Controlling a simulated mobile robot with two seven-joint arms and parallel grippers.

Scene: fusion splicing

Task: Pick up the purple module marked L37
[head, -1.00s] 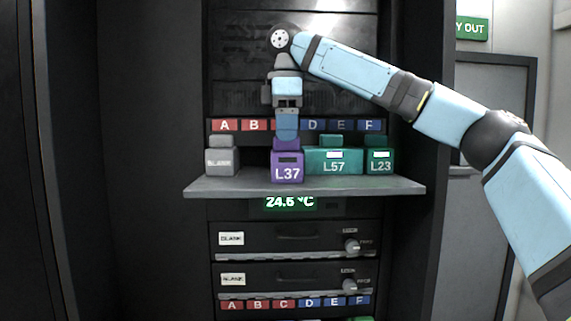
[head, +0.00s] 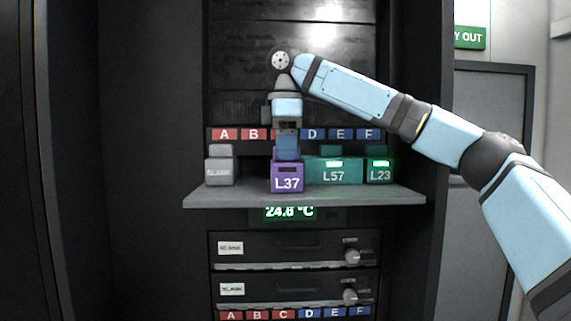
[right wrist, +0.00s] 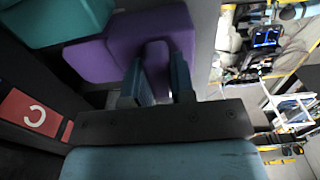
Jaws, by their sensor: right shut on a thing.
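The purple module marked L37 (head: 287,183) stands upright on the grey shelf (head: 310,196), between a grey module and the teal module L57. My right gripper (head: 287,157) reaches down from above and is shut on the top grip of L37. In the right wrist view the two fingers (right wrist: 160,85) sit on either side of the purple grip, and the purple body (right wrist: 105,58) shows beyond. I cannot tell whether L37 touches the shelf or is slightly above it. My left gripper is not in view.
Teal modules L57 (head: 333,171) and L23 (head: 380,171) stand close to the right of L37. A grey module (head: 219,168) stands to the left with a gap. Slot labels A to F run behind, and drawers with knobs (head: 352,257) are below the shelf.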

